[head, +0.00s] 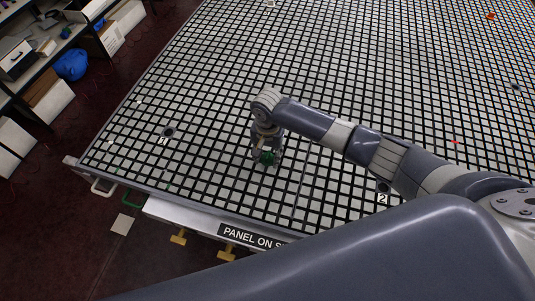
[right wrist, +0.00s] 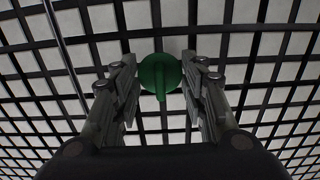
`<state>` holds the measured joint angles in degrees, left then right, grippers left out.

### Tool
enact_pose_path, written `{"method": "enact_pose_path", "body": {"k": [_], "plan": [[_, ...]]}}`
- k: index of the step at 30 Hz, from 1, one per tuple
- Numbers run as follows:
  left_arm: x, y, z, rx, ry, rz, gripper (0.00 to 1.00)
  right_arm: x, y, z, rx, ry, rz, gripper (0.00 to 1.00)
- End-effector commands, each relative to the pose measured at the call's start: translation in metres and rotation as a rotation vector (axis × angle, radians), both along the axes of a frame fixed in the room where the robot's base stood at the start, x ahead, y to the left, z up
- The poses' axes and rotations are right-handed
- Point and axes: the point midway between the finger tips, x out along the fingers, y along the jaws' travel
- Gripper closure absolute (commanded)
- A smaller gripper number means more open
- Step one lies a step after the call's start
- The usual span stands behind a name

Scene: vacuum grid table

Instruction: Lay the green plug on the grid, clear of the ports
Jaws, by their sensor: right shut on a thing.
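The green plug (head: 268,158) is held at the tip of my right gripper (head: 266,153), over the near part of the grid table (head: 215,180). In the right wrist view the plug (right wrist: 160,75) sits between the two fingers, its round head and narrow handle showing. The right gripper is shut on it. I cannot tell whether the plug touches the grid. A dark port (head: 169,131) marked 1 lies to the left of the gripper. Another port (head: 384,186) marked 2 lies to the right, beside my arm. My left gripper is not in view.
Bare grid surrounds the gripper. The table's near edge carries a sign (head: 250,238) reading "PANEL ON S...", partly hidden by my body. Small red pieces (head: 455,142) lie at the right. A shelf (head: 45,60) with boxes stands at the left, off the table.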

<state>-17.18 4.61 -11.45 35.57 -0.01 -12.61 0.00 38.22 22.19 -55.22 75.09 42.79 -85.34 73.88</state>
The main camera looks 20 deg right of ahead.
Motion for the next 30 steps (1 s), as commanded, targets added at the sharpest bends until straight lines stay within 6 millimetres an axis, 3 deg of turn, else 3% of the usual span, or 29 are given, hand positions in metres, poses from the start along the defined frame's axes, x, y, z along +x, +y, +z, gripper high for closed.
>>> {"method": "enact_pose_path", "body": {"k": [17,18,21,30], "plan": [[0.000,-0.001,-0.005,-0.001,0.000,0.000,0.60,0.000,0.000,-0.012,0.001,0.001,0.000,0.78],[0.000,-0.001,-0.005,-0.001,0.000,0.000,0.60,0.000,0.000,-0.012,0.000,0.000,0.000,0.58],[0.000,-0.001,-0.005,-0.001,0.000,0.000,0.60,0.000,0.000,-0.012,0.000,0.000,0.000,0.37],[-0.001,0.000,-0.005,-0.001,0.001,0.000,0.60,0.000,0.000,-0.012,0.000,0.000,0.000,0.37]]}}
